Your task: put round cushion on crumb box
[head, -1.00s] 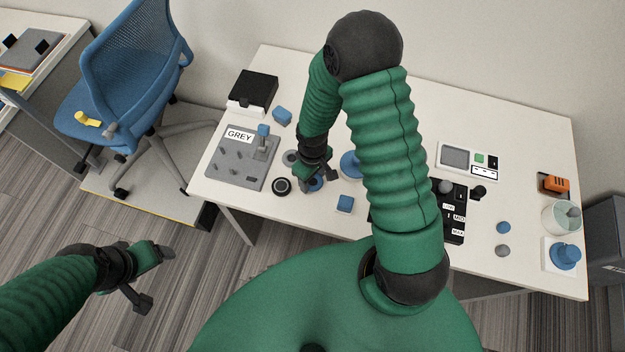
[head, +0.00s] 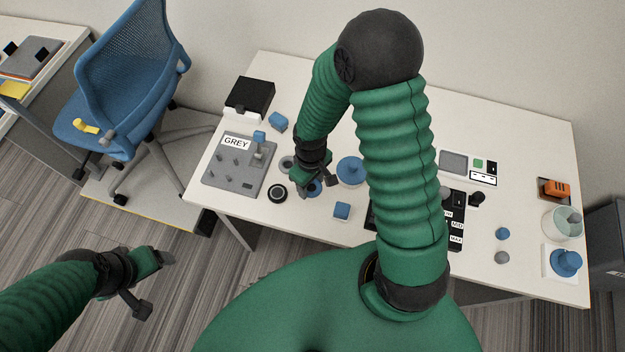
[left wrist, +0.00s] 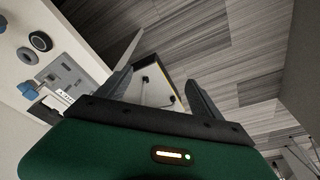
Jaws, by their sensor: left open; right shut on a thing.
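My right gripper (head: 316,180) is low over the table, left of its middle, shut on a blue round piece (head: 314,188), which I take for the round cushion. The fingers hide part of it, and I cannot tell whether it touches the table. A grey ring (head: 287,163) and a black ring (head: 277,193) lie just left of it. A black-topped box with a white front (head: 252,94) at the back left may be the crumb box; no label shows. My left gripper (head: 152,283) is open and empty over the floor; its fingers show in the left wrist view (left wrist: 158,82).
A grey board marked GREY (head: 232,181) lies left of the rings. Blue blocks (head: 342,211) and a blue round dish (head: 350,170) are nearby. A blue chair (head: 130,90) stands left. My right arm hides the table's middle.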

